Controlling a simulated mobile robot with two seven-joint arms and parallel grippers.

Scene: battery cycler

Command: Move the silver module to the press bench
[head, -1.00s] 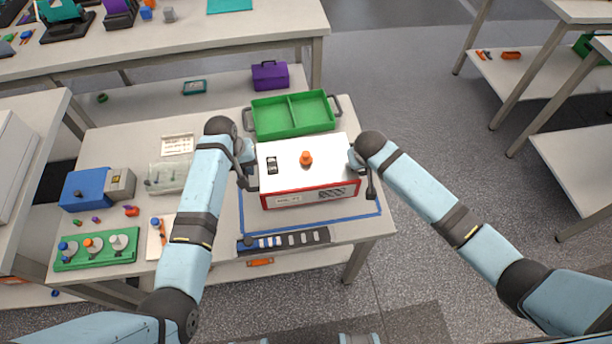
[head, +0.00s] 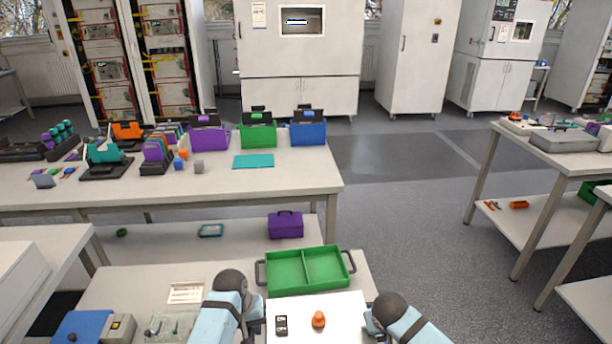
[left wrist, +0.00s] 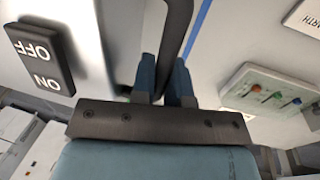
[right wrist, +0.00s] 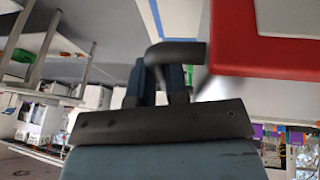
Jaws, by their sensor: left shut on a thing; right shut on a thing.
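The module (head: 300,330) is a box with a pale silver-white top, a black ON/OFF switch and an orange knob; its lower part is cut off in the head view. Its red-edged side shows in the right wrist view (right wrist: 235,40). My left gripper (head: 258,308) is shut on the module's dark left handle (left wrist: 178,30). My right gripper (head: 369,322) is shut on the dark right handle (right wrist: 175,51). I cannot tell whether the module rests on the table or is just above it. No bench is clearly marked as the press bench.
A green two-part tray (head: 305,268) lies just beyond the module. A long bench (head: 310,172) with coloured bins stands behind. Another bench (head: 505,135) with a grey tray stands at right. Open floor (head: 420,220) lies between them. Tall cabinets line the back.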

